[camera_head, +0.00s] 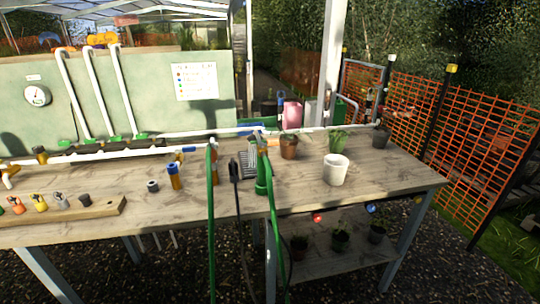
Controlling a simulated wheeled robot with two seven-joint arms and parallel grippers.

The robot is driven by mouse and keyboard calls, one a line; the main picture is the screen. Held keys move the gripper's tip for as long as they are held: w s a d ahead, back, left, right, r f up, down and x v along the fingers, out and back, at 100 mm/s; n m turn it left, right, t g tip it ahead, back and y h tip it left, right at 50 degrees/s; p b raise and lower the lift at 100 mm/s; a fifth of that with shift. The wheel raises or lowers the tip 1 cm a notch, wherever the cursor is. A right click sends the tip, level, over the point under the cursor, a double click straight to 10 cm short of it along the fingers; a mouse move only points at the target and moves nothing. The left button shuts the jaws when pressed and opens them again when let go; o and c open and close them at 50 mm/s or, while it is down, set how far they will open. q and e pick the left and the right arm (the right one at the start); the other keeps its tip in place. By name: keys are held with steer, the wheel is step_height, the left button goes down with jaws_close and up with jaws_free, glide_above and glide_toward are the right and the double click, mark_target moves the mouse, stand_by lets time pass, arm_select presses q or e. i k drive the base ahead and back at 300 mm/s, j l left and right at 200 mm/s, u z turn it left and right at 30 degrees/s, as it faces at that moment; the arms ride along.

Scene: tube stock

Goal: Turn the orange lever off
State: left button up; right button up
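A curved orange-yellow piece (101,39) shows at the top of the white pipes, above the pale green panel (150,85). It may be the orange lever, but it is too small to tell its setting. A similar blue piece (48,38) is to its left. A small orange fitting (17,206) stands on the wooden block at the front left of the workbench (110,225); I cannot tell whether it is a lever. Neither of my grippers is in view.
Green hoses (211,220) hang over the bench's front edge. A white pot (335,170) and potted plants (338,141) stand on the right part. A white pipe (300,131) runs along the back. An orange mesh fence (460,140) is at the right.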

mark_target(275, 141)
steer(key=i+l+z, duration=0.6)
steer(key=z, duration=0.2)
